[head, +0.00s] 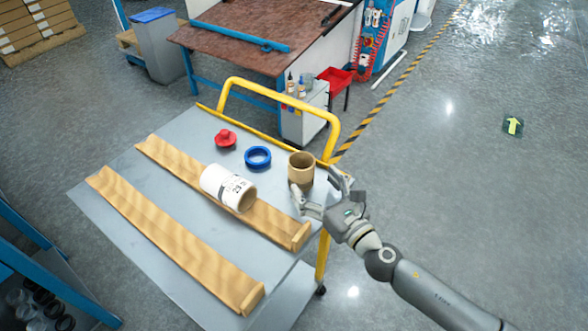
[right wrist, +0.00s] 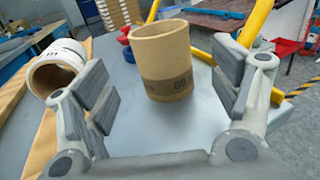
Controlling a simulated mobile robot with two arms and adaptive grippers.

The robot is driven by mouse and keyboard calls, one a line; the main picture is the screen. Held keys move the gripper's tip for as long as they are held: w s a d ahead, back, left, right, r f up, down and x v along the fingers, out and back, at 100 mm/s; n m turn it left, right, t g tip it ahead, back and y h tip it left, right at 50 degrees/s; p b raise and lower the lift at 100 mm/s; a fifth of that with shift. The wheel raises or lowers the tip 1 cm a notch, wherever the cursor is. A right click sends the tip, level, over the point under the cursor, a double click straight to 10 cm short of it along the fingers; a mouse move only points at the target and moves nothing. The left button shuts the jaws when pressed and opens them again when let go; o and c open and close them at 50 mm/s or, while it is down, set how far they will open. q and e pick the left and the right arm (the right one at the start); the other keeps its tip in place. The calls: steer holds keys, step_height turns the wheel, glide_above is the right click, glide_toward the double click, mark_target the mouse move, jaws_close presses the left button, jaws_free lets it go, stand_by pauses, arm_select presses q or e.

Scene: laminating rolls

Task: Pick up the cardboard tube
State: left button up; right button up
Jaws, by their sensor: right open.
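The cardboard tube (head: 301,170) is a short brown cylinder with a darker printed band. It stands upright on the grey cart top (head: 200,130) near the yellow handle. In the right wrist view the tube (right wrist: 163,62) is ahead of and between the spread fingers, with space on both sides. My right gripper (head: 322,188) is open and empty, its fingers pointing toward the tube; its two fingers also show in the right wrist view (right wrist: 165,100). My left gripper is not in view.
A white labelled roll (head: 226,187) lies on its side across a wooden rail (head: 180,165), left of the tube. A blue ring (head: 258,157) and a red knobbed part (head: 225,138) sit behind. The yellow handle (head: 285,95) rises behind the tube. A second rail (head: 170,237) lies at left.

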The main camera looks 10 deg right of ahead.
mark_target(309, 176)
steer(key=shift+x, duration=0.8)
steer(key=p+x, duration=0.1)
steer(key=x, duration=0.3)
steer(key=shift+w+r, duration=0.1)
steer(key=shift+w, duration=0.05)
steer(key=shift+w+a, duration=0.1)
steer(key=shift+w, duration=0.2)
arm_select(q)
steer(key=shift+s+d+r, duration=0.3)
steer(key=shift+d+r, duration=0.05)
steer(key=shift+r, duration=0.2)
arm_select(e)
steer(key=c, duration=0.9)
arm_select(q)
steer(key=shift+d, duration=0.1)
arm_select(e)
steer(key=shift+c, duration=0.8)
